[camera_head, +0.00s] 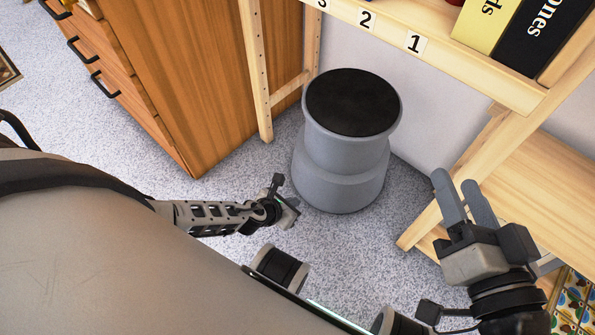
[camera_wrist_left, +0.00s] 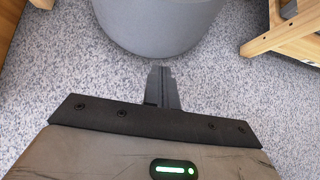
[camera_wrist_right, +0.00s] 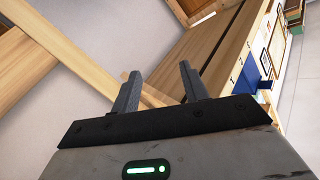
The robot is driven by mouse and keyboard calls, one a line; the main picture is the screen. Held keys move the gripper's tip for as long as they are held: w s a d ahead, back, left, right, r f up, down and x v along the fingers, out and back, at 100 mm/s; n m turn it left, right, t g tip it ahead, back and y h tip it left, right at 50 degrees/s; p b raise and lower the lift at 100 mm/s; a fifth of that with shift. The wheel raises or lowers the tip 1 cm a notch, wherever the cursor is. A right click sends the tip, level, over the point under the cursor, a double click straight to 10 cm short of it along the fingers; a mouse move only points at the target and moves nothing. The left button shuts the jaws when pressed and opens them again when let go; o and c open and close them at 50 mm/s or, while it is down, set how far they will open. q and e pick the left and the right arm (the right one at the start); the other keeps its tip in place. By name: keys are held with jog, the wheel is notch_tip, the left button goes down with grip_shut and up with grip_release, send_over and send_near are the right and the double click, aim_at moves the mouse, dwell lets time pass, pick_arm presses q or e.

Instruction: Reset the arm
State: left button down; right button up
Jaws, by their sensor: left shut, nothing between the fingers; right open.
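My left gripper (camera_head: 285,200) hangs low over the speckled floor in the head view, just in front of the grey stool (camera_head: 342,165). In the left wrist view its two fingers (camera_wrist_left: 161,85) are together with nothing between them, and the stool's base (camera_wrist_left: 160,25) shows beyond them. My right gripper (camera_head: 463,195) is at the right in the head view, beside the wooden shelf frame. In the right wrist view its fingers (camera_wrist_right: 158,90) are apart and empty, with a wooden brace behind them.
A wooden shelf (camera_head: 480,62) with number labels and several books stands at the back right. A lower wooden board (camera_head: 545,190) lies near my right gripper. A wooden drawer cabinet (camera_head: 195,80) with black handles stands at left.

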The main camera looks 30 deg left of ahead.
pick_arm(q)
jog(key=p+v, duration=0.1)
jog(key=v, duration=0.2)
jog(key=shift+s+r, duration=0.2)
pick_arm(e)
jog(key=shift+d+f+n+g+h, duration=0.25)
jog(key=shift+f+n+g+h, duration=0.05)
jog(key=shift+f+n+h, duration=0.1)
